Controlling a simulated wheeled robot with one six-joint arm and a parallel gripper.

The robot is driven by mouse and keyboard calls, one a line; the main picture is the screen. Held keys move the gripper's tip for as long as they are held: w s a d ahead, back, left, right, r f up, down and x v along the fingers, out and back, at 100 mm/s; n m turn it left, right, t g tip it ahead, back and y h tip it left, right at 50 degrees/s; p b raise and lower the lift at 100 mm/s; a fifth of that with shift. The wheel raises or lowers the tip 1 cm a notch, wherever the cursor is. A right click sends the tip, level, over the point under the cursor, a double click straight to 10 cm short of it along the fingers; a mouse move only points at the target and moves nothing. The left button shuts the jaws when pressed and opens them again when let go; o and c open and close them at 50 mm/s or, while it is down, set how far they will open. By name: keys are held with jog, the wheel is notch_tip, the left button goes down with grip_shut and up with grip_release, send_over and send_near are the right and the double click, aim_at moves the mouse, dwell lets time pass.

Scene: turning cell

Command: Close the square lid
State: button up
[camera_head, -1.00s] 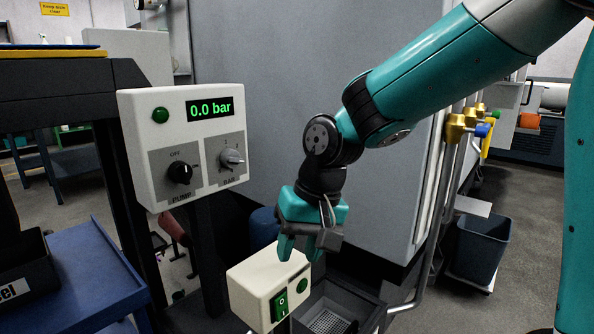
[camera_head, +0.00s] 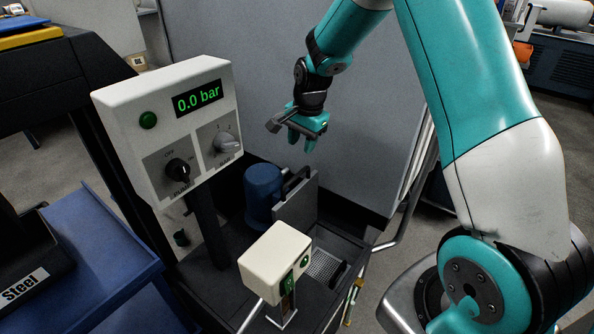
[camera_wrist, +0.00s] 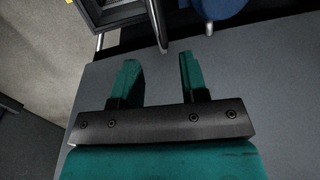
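The square lid (camera_head: 297,205) is a grey plate standing upright, open, with a dark handle on its left face. It stands beside the blue cylindrical pump (camera_head: 262,190), at the back of an open basin with a perforated grey floor (camera_head: 324,266). My gripper (camera_head: 302,146) is above the lid and apart from it, fingers pointing down. In the wrist view my gripper (camera_wrist: 160,73) has its two green fingers apart with nothing between them. A thin dark edge beyond the fingers there may be the lid; I cannot tell.
A white control box (camera_head: 274,262) stands in front of the basin. A larger white panel (camera_head: 165,125) reading 0.0 bar is at left. A grey cabinet wall (camera_head: 240,70) is behind my gripper. A blue cart (camera_head: 95,260) is at lower left.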

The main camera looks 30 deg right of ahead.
aim_at(296, 175)
jog(key=f, duration=0.3)
jog(key=w+f, duration=0.1)
jog(key=f, duration=0.7)
jog(key=shift+w+a, duration=0.2)
jog(key=shift+a, duration=0.1)
grip_shut()
